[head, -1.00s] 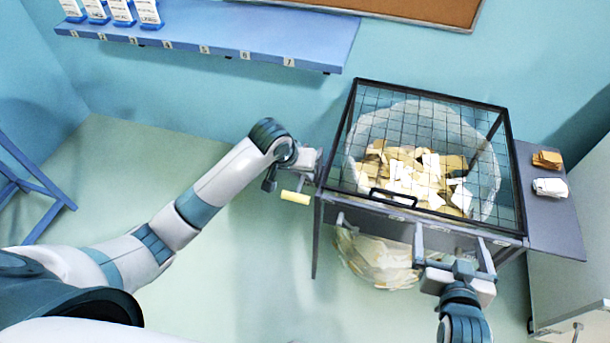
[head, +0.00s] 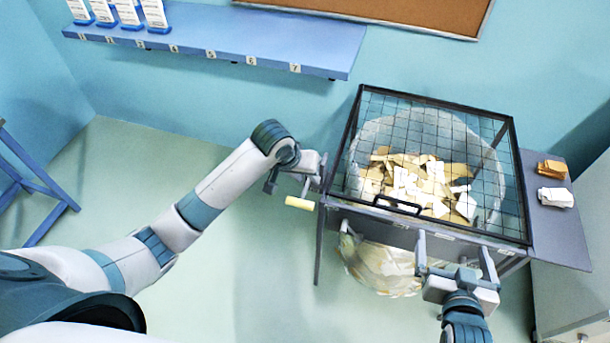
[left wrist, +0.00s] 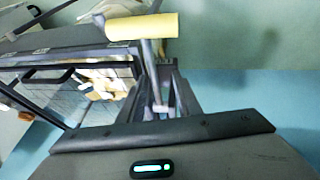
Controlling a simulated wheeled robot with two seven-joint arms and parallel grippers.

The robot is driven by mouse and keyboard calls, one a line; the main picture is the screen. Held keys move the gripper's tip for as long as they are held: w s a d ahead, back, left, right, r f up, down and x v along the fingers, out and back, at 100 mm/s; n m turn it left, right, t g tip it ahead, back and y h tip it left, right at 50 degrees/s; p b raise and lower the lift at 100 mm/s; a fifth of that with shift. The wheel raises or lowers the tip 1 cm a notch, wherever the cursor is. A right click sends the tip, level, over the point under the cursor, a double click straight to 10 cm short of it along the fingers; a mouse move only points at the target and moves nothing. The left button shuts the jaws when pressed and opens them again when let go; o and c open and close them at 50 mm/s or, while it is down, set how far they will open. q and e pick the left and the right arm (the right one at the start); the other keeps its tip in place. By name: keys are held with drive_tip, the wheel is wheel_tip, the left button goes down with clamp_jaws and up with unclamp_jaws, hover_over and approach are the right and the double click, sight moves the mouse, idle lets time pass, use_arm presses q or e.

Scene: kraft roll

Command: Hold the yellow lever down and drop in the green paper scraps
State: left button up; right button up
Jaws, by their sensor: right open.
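The yellow lever (head: 300,203) sticks out at the left of the mesh-lidded bin frame (head: 345,150); its yellow handle also shows in the left wrist view (left wrist: 142,27). My left gripper (head: 295,183) is at the lever. In the left wrist view its fingers (left wrist: 163,75) lie on either side of the grey lever rod, with the handle beyond the tips; whether they grip it is unclear. My right gripper (head: 453,254) is open and empty at the frame's front edge. I see no green paper; tan and white scraps (head: 425,185) lie in the clear bag under the lid.
A grey side shelf (head: 565,235) at the right holds a brown bundle (head: 552,169) and a white bundle (head: 556,197). A blue numbered wall shelf (head: 250,40) holds white-labelled items at its left. A bag (head: 380,265) hangs below the frame.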

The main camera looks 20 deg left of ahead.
use_arm(q)
drive_tip(key=shift+r, duration=0.1)
drive_tip(key=v, duration=1.2)
drive_tip(key=shift+a, duration=0.1)
